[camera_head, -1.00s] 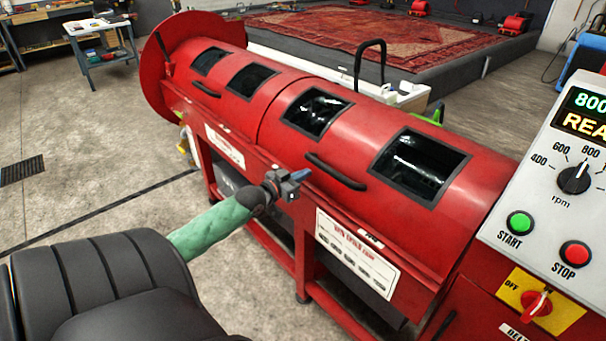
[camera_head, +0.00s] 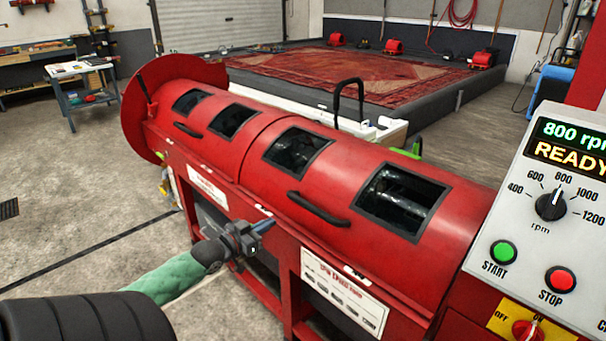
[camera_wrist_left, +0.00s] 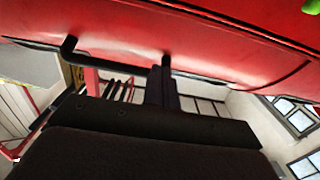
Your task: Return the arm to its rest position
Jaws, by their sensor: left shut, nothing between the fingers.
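My left gripper (camera_head: 262,226) is shut and empty. In the head view it appears in front of the red spin machine (camera_head: 262,130), near its lower front edge. My left arm, with a green sleeve, comes in from the lower left. In the left wrist view the shut fingers (camera_wrist_left: 162,75) point up toward the machine's red underside or side (camera_wrist_left: 210,42), and a black handle bar (camera_wrist_left: 120,62) runs behind them. I cannot tell whether the fingers touch the machine. My right gripper is not in view.
The control panel (camera_head: 500,200) stands at the right, showing 800 rpm and READY, with a green start button (camera_head: 503,251) and a red stop button (camera_head: 560,279). A patterned rug (camera_head: 350,75) lies on a platform behind. A work table (camera_head: 82,92) stands at the far left. Floor at left is open.

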